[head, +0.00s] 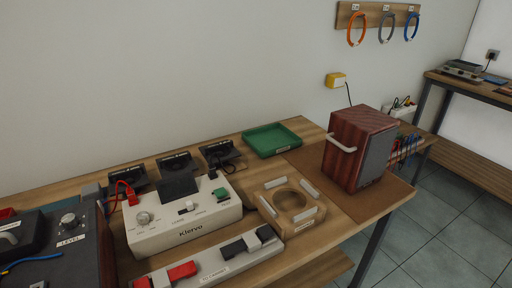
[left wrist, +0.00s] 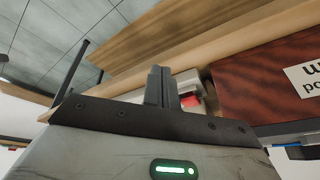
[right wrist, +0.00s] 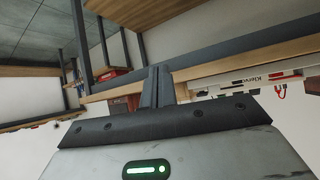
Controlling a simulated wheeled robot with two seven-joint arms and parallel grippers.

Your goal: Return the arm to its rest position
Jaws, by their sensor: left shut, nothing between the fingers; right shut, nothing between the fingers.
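My left gripper (left wrist: 162,88) shows in the left wrist view with its two dark fingers together and nothing between them. A wooden table edge and a reddish-brown box with a white label (left wrist: 300,80) are beyond it. My right gripper (right wrist: 158,88) shows in the right wrist view, also with fingers together and empty. A table edge and the white Klervo device (right wrist: 255,85) are beyond it. Neither arm nor gripper shows in the head view. How far each gripper is from the table is hard to tell.
In the head view the workbench holds the white Klervo device (head: 184,222), a green tray (head: 271,140), a wooden ring fixture (head: 266,198), a strip with red and black blocks (head: 212,264) and a wooden speaker box (head: 358,148). Floor (head: 440,235) is clear at right.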

